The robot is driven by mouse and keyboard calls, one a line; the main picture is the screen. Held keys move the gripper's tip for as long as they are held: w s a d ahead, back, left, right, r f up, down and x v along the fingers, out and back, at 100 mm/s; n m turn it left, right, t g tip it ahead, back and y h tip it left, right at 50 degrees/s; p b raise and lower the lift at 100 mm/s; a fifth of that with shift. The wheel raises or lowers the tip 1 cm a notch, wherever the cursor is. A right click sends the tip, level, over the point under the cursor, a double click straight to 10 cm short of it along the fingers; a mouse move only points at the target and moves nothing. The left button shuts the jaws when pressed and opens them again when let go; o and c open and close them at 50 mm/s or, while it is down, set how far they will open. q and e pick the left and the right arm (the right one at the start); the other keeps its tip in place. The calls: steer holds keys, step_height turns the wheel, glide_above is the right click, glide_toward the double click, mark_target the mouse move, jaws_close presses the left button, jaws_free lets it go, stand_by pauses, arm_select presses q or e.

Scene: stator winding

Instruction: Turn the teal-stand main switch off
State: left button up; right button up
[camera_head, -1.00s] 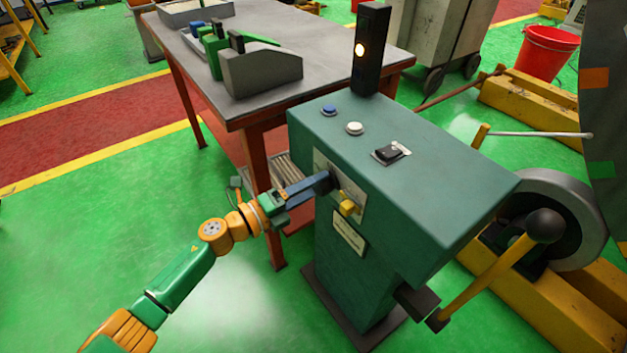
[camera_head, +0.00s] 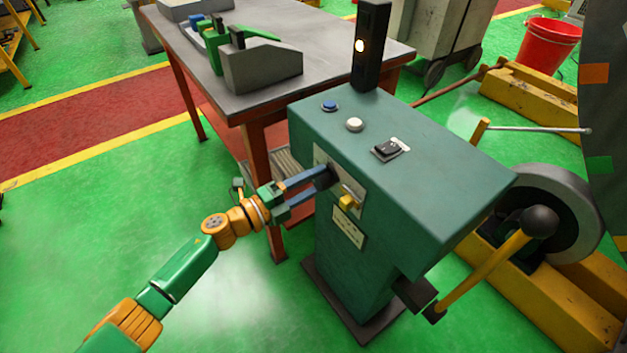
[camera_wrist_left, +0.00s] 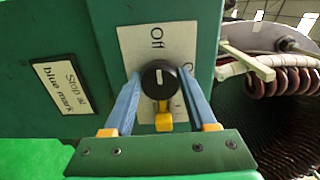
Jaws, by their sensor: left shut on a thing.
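The teal stand (camera_head: 420,160) stands at the centre of the head view. Its main switch is a round black knob (camera_wrist_left: 158,76) on a pale plate (camera_wrist_left: 152,38) on the stand's side. The knob's white mark runs upright in the wrist view, in line with the word "Off" above it. Other lettering beside the knob is partly hidden. My left gripper (camera_head: 322,184) is shut on the knob, one blue finger on each side. A yellow part (camera_wrist_left: 163,118) shows just below the knob between the fingers. My right gripper is not in view.
The stand's top carries a blue button (camera_head: 329,106), a white button (camera_head: 354,125), a black rocker switch (camera_head: 387,149) and a black tower with a lit lamp (camera_head: 360,46). A yellow lever (camera_head: 485,268) sticks out at right. A workbench (camera_head: 330,35) stands close behind.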

arm_select(q)
steer(key=o, duration=1.4)
steer(key=shift+c, duration=0.2)
steer(key=v, duration=0.7)
